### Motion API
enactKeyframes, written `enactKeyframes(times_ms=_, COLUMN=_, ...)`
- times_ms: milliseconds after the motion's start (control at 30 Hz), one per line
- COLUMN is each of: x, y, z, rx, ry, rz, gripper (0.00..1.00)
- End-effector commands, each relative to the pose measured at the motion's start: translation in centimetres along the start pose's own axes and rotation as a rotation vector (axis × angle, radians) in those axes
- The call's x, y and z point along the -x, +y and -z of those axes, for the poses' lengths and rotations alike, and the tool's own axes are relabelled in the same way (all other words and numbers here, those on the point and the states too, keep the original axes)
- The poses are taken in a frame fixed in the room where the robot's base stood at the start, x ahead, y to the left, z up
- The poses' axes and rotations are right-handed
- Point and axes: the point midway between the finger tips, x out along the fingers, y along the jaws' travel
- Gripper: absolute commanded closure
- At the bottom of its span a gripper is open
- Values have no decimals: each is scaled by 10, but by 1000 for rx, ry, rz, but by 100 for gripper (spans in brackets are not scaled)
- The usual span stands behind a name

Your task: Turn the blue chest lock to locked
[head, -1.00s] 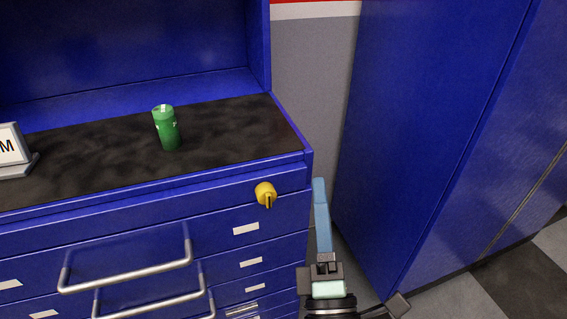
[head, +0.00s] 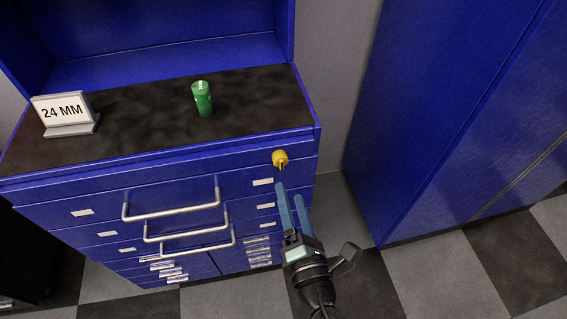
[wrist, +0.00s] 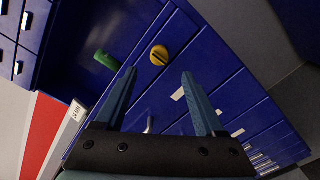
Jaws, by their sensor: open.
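The blue chest (head: 165,178) stands at the left of the head view, with drawers and silver handles on its front. Its lock is a yellow knob (head: 280,158) near the top right of the front; it also shows in the wrist view (wrist: 159,55), with a dark slot or ridge across it. In the head view the knob's ridge points about straight down. My gripper (head: 291,188) is open and empty, just below and slightly right of the knob. In the wrist view its two fingers (wrist: 158,80) reach toward the chest front, with the knob beyond and between them, apart from both.
A green can (head: 203,98) and a "24 MM" sign (head: 66,114) stand on the chest's dark top. A tall blue cabinet (head: 440,110) stands to the right, with a gap of floor before it. Drawer handles (head: 172,205) stick out left of my gripper.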

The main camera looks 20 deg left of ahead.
Motion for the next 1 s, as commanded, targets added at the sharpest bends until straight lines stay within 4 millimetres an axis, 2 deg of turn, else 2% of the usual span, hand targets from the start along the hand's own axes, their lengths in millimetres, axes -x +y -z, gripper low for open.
enactKeyframes(times_ms=33, x=-13, y=2, z=-1, rx=0, ry=1, rz=-5, gripper=28)
enactKeyframes(times_ms=200, x=-47, y=1, z=0, rx=0, ry=1, rz=-4, gripper=28)
enactKeyframes(times_ms=400, x=-74, y=1, z=0, rx=-1, ry=0, rz=-3, gripper=28)
enactKeyframes(times_ms=600, x=-84, y=1, z=0, rx=-1, ry=0, rz=-1, gripper=28)
enactKeyframes(times_ms=833, x=-84, y=1, z=0, rx=-1, ry=0, rz=-1, gripper=28)
enactKeyframes(times_ms=867, x=-84, y=1, z=0, rx=-1, ry=0, rz=-1, gripper=30)
enactKeyframes(times_ms=1000, x=-84, y=1, z=0, rx=-2, ry=-1, rz=-1, gripper=55)
